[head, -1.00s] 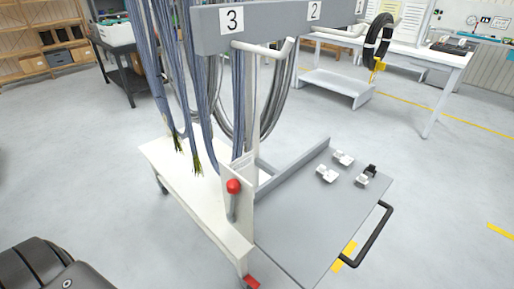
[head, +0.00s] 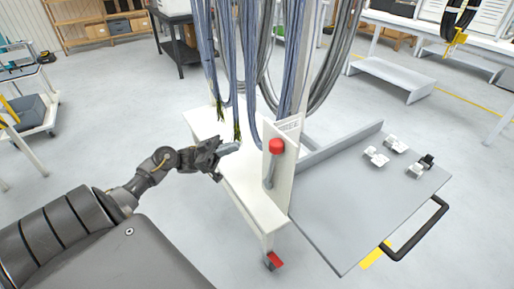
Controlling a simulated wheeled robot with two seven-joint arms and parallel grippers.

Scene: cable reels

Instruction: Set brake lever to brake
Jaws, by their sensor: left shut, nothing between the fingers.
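The brake lever (head: 271,168) is a grey arm with a red knob (head: 276,146) on top, mounted on a white upright plate (head: 284,192) of the cart. The knob points up, near a label on the plate that reads "FREE" in part. My left gripper (head: 236,148) reaches in from the left and is shut and empty. It is to the left of the red knob, apart from it in the picture, above the cart's white deck (head: 241,187). My right gripper is not in view.
Grey-blue cables (head: 238,60) hang just behind my left gripper. A grey shelf (head: 345,205) with small white parts and a black handle (head: 418,232) extends right of the lever plate. A red caster pedal (head: 275,261) is below. Floor at the front is clear.

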